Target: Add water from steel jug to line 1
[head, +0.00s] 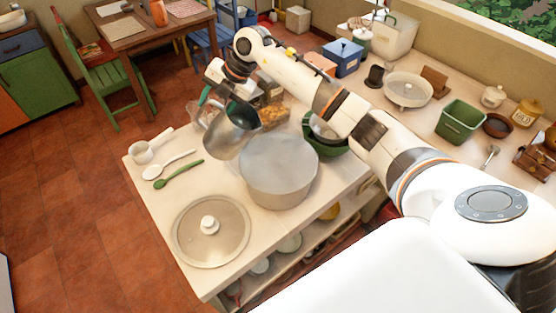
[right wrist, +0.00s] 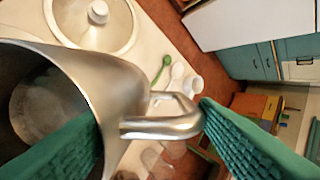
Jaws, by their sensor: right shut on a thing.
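The steel jug (head: 228,139) is held tilted in the air beside the upper left rim of the large grey pot (head: 278,178). My right gripper (head: 240,106) is shut on the jug. In the right wrist view, the jug's wall (right wrist: 105,75) and handle (right wrist: 165,122) lie between the green fingers of the gripper (right wrist: 150,140). The jug's mouth faces that camera, but its water level is unclear. I cannot make out line 1 or any water level in the pot. My left gripper is not in view.
The pot lid (head: 208,245) lies at the counter's front.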

